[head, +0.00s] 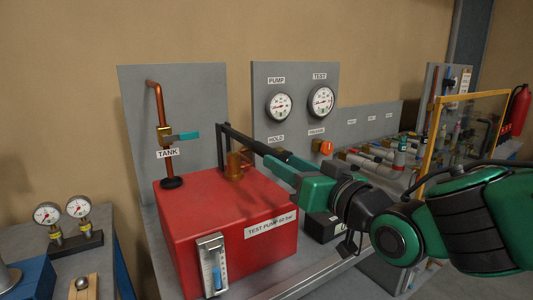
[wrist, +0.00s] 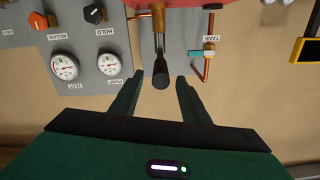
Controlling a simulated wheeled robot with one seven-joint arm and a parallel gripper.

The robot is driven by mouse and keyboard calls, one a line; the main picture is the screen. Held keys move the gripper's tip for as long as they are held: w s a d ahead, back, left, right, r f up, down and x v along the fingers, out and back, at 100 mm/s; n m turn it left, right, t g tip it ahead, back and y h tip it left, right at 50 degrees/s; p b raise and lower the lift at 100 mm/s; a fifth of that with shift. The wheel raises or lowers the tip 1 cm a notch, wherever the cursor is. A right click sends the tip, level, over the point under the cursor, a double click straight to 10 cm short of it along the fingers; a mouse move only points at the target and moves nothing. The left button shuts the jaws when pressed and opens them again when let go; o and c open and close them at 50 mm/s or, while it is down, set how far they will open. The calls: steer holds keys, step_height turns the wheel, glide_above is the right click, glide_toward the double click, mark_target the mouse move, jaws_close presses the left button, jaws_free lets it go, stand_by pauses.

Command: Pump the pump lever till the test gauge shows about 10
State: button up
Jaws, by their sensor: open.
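The pump lever (head: 248,142) is a dark bar rising from the red test pump (head: 190,200) and slanting down to the right. In the wrist view its black grip (wrist: 161,79) lies between the fingertips of my gripper (wrist: 159,77), with a gap on each side. My gripper (head: 280,164) is open at the lever's end in the head view and partly covers the grip. The test gauge (head: 320,100) is a white dial on the grey panel, right of the pump gauge (head: 279,106). Both dials also show in the wrist view; the test needle's exact reading is too small to tell.
A black HOLD knob (wrist: 95,15) and an orange RELEASE knob (head: 326,147) sit below the gauges. A copper pipe with a teal TANK valve handle (head: 188,135) stands at left. A yellow-framed clear panel (head: 470,125) stands at right, beyond my arm.

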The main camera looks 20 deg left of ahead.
mark_target(263, 151)
steer(key=x, duration=0.9)
steer(key=shift+w+a, duration=0.25)
